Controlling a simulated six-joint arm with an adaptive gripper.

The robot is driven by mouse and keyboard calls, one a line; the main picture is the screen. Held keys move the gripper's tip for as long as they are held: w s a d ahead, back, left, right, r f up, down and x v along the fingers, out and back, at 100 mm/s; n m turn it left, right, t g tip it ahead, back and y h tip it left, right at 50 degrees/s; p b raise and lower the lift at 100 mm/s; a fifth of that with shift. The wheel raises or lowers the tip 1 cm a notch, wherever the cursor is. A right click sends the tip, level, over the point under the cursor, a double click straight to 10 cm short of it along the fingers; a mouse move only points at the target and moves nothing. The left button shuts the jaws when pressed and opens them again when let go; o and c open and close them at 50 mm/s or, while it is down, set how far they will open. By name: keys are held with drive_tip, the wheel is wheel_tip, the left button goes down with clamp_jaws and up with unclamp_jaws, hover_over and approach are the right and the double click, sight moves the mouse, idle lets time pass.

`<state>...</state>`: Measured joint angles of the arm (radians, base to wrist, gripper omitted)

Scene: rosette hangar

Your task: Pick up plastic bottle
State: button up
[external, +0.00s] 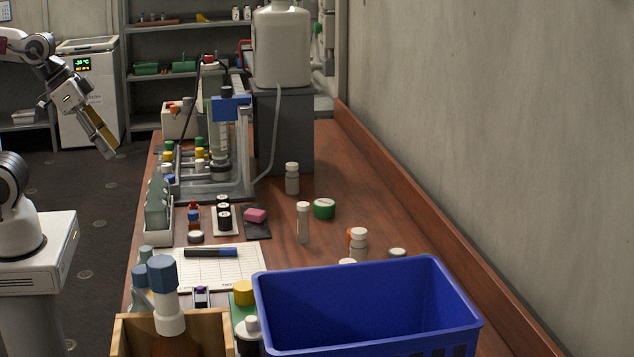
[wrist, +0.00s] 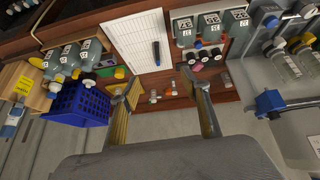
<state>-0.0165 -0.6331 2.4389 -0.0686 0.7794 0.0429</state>
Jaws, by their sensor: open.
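My gripper (external: 106,146) is at the left in the external view, in the air off the left side of the bench and well apart from everything on it. In the wrist view its two fingers (wrist: 159,80) are spread with nothing held between them. Several bottles could be the plastic bottle. A small clear bottle with a white cap (external: 292,179) stands upright near the grey block. A slim clear one (external: 303,223) stands nearer the middle, and another white-capped one (external: 358,245) stands behind the blue basket. I cannot tell which one is meant.
A blue basket (external: 365,303) and a wooden crate (external: 215,330) with a blue-capped bottle (external: 163,285) fill the near end. A rack stand (external: 245,150) and a large white container (external: 282,48) stand farther back. A wall borders the bench's right side.

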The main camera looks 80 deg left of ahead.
drive_tip(key=w+a+r+n+t+y, duration=0.1)
drive_tip(key=w+a+n+t, duration=0.15)
drive_tip(key=w, duration=1.25)
drive_tip(key=w+a+n+t, duration=0.15)
drive_tip(key=w+a, duration=0.25)
drive_tip(key=w, duration=1.1)
drive_tip(key=n+y, duration=0.4)
drive_tip(key=y, duration=0.5)
hover_over(289, 173)
drive_tip(key=s+d, duration=0.2)
wheel_tip(289, 173, down, 16)
drive_tip(key=shift+s, duration=0.1)
drive_tip(key=shift+f+h, duration=0.15)
drive_tip(key=shift+h, duration=0.15)
drive_tip(key=shift+f, duration=2.8)
drive_tip(key=shift+f, duration=0.2)
